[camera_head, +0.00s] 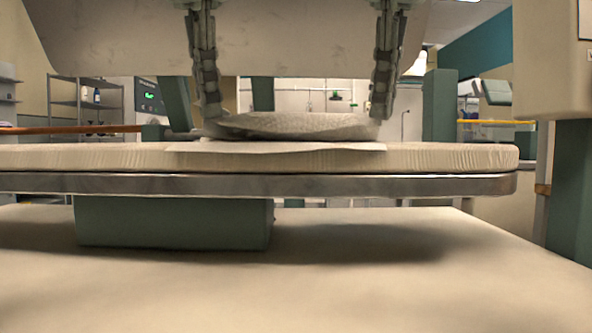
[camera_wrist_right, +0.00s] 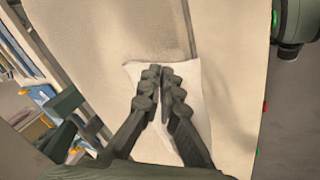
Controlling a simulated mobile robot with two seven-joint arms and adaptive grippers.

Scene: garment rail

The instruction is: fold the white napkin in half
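The white napkin lies on the padded board. Its flat lower part (camera_head: 280,147) spreads over the board's near edge, and a raised, shaded part (camera_head: 295,126) bulges above it. The raised part spans between my two grippers. My left gripper (camera_head: 212,112) points down at its left end and appears shut on the cloth. My right gripper (camera_head: 379,110) points down at its right end. In the right wrist view the fingers of the right gripper (camera_wrist_right: 161,72) are close together over the napkin (camera_wrist_right: 190,80). The cloth pinched between the fingertips is mostly hidden.
The padded board (camera_head: 460,157) has a metal rim (camera_head: 420,184) and stands above a pale lower surface (camera_head: 330,285) on a green block (camera_head: 172,222). A large pale panel (camera_head: 290,40) hangs behind the grippers. The board is clear left and right of the napkin.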

